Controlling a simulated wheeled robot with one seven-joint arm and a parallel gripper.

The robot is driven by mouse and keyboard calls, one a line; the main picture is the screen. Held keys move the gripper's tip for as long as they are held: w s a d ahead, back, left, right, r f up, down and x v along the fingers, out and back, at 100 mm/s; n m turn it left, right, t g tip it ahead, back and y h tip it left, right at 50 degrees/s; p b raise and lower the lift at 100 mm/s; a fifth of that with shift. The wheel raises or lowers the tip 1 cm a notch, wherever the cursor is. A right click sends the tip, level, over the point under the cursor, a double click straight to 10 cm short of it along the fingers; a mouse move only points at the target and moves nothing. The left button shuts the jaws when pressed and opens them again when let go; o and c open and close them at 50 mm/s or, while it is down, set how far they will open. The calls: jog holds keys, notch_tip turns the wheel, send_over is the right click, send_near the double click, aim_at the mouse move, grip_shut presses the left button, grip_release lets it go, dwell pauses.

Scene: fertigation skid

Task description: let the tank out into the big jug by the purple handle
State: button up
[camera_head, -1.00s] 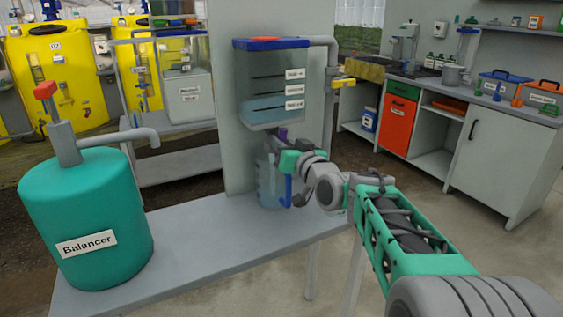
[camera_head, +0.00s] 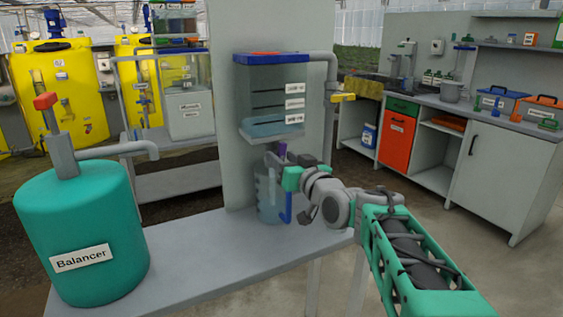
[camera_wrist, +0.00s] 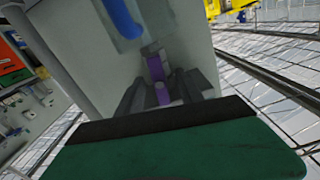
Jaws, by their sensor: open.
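The clear tank (camera_head: 262,85) with a blue lid is fixed to the grey panel and holds blue liquid near its bottom. The big jug (camera_head: 266,198), clear with a blue handle, stands on the bench below it. The purple handle (camera_head: 282,150) shows small under the tank, close to my gripper (camera_head: 284,164). In the wrist view, the purple handle (camera_wrist: 160,78) lies between the two dark fingers of my open gripper (camera_wrist: 163,92). Whether a finger touches it I cannot tell. My gripper partly hides the outlet in the head view.
A green Balancer vessel (camera_head: 83,235) with a spout stands on the bench (camera_head: 205,262) at left. A grey pipe with a yellow handle (camera_head: 343,97) runs right of the tank. Clear bench lies between the Balancer and the jug.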

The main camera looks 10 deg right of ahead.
aim_at(283, 158)
jog(key=b+v, duration=0.2)
jog(key=v, duration=0.3)
jog(key=shift+f, duration=0.15)
jog(key=shift+s+b, duration=0.3)
jog(key=shift+s, duration=0.05)
jog(key=s+a+m+g+h+p, duration=0.1)
jog(key=s+g+h+p, duration=0.3)
jog(key=s+g+p, duration=1)
jog(key=s+a+p, duration=0.1)
jog(key=s+p, duration=1)
jog(key=p, duration=0.4)
jog(key=shift+f+h, duration=0.3)
